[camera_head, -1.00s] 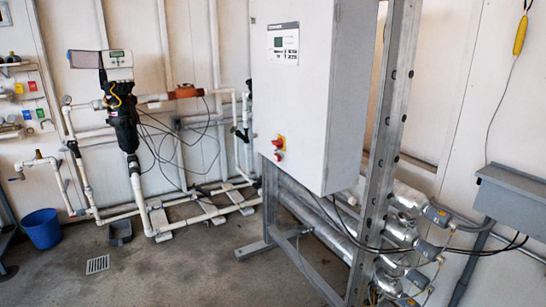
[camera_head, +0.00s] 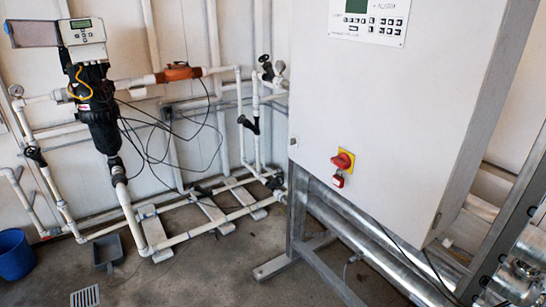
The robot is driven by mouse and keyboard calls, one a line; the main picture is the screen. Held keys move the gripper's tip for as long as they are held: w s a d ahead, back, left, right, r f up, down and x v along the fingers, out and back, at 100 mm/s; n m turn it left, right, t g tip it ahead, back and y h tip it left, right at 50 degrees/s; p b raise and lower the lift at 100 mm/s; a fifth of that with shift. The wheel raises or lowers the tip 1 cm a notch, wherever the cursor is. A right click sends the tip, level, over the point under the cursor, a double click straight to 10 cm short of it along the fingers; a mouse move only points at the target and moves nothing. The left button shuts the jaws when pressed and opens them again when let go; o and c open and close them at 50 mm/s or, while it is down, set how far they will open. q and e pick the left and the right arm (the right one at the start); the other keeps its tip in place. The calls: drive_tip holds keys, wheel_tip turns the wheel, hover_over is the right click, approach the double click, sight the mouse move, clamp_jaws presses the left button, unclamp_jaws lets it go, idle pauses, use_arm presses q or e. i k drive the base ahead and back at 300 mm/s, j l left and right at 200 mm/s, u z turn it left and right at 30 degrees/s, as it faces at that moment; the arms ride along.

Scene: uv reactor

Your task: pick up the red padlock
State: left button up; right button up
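The red padlock (camera_head: 338,180) hangs just below the red rotary switch (camera_head: 342,160) with its yellow backing plate. The switch is on the front of the white control cabinet (camera_head: 400,110), low and near its left edge. The padlock is small in this view, and its shackle is hard to make out. Neither of my grippers shows in the head view.
The cabinet stands on a grey metal frame (camera_head: 297,220) with shiny tubes (camera_head: 350,232) below. White pipes (camera_head: 215,228) run along the wall and floor at left. Open floor (camera_head: 190,275) lies in front.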

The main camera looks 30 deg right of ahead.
sight(338, 181)
drive_tip(key=i+z, duration=0.2)
drive_tip(key=i, duration=0.3)
drive_tip(key=i+j+z, duration=0.15)
drive_tip(key=i, duration=0.35)
drive_tip(key=i+j+z, duration=0.2)
drive_tip(key=i, duration=0.3)
